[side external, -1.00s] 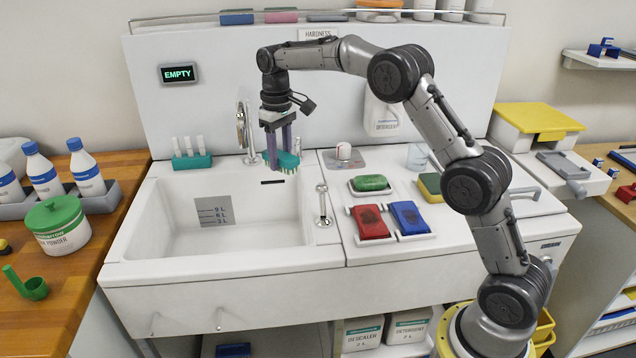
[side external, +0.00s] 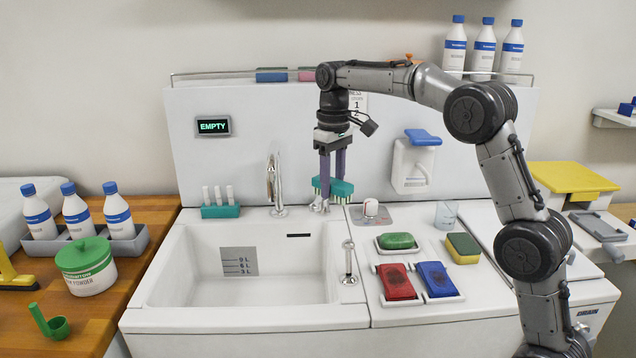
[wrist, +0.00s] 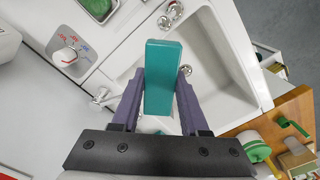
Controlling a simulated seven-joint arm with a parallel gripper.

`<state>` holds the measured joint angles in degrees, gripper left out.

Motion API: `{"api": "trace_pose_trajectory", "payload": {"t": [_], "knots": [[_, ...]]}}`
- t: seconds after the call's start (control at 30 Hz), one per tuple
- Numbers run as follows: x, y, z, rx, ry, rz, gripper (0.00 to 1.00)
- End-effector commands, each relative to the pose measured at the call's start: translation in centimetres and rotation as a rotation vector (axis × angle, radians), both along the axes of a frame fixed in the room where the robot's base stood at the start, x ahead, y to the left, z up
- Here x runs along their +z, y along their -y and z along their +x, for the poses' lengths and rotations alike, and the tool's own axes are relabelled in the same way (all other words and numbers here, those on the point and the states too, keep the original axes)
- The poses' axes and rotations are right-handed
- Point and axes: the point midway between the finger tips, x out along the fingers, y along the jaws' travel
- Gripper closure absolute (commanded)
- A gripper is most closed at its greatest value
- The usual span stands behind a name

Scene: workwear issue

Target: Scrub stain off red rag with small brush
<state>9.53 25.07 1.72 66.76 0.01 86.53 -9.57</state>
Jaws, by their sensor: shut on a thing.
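My gripper (side external: 331,178) is shut on a teal brush (side external: 343,188) and holds it in the air at the back right of the sink. The brush also shows between the purple fingers in the wrist view (wrist: 160,70); its underside is hidden there. The red rag (side external: 396,284) lies in a white holder on the counter right of the sink, to the right and front of my gripper. A darker patch, the stain (side external: 396,278), shows on it. The red rag is not seen in the wrist view.
A blue rag (side external: 437,278) lies beside the red one. Green soap (side external: 397,241), a sponge (side external: 463,247), a glass (side external: 446,214) and a dial (side external: 371,208) stand behind. The sink (side external: 240,285) looks empty. A tap (side external: 275,183) and a small lever (side external: 348,262) stand near it.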

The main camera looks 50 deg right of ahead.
Motion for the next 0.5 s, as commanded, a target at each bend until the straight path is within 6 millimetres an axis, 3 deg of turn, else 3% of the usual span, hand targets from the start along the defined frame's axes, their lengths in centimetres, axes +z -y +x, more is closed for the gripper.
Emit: {"api": "trace_pose_trajectory", "payload": {"t": [0.2, 0.5], "knots": [[0.7, 0.3, -6.4, -0.002, 0.004, -0.001, 1.00], [-0.6, -0.2, -15.6, 0.000, 0.003, -0.001, 1.00]]}}
